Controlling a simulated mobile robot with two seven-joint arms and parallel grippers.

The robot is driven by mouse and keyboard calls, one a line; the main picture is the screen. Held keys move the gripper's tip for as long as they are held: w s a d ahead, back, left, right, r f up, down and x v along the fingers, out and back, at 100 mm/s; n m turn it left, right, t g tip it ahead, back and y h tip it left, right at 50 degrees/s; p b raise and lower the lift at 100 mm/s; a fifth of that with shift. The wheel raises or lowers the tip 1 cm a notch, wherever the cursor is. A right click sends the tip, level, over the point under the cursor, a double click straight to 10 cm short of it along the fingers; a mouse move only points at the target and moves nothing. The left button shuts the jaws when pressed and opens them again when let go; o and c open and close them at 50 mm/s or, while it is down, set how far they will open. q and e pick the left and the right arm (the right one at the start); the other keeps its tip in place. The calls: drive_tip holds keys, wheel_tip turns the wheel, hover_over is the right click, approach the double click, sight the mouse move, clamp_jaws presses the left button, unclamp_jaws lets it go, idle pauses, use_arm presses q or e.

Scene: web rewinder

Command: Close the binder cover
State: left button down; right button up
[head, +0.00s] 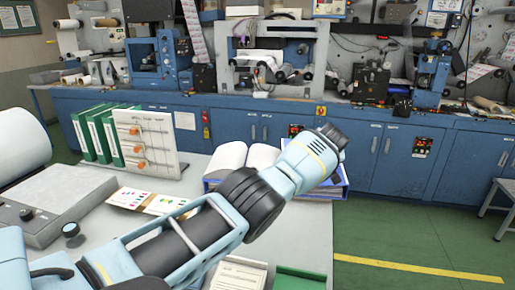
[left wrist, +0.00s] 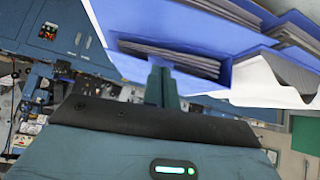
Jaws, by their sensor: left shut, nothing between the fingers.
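The binder (head: 228,158) lies open on the grey worktable, with white pages curving up on both sides and blue cover edges showing beneath. My left arm reaches across in front of its middle and right part, hiding much of it. In the left wrist view the binder's blue cover (left wrist: 175,28) fills the top, with stacked sheets showing in gaps. My left gripper (left wrist: 161,72) is shut and empty, with its fingertips close to the blue edge; I cannot tell whether they touch. In the head view its fingers are hidden behind my arm. My right gripper is not in view.
Green binders (head: 92,137) and a white board with orange pieces (head: 146,140) stand left of the open binder. A colour-patch card (head: 150,201) lies before them. Blue cabinets (head: 262,128) with machines run along the back.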

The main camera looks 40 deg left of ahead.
use_arm(q)
drive_tip(key=shift+f, duration=0.25)
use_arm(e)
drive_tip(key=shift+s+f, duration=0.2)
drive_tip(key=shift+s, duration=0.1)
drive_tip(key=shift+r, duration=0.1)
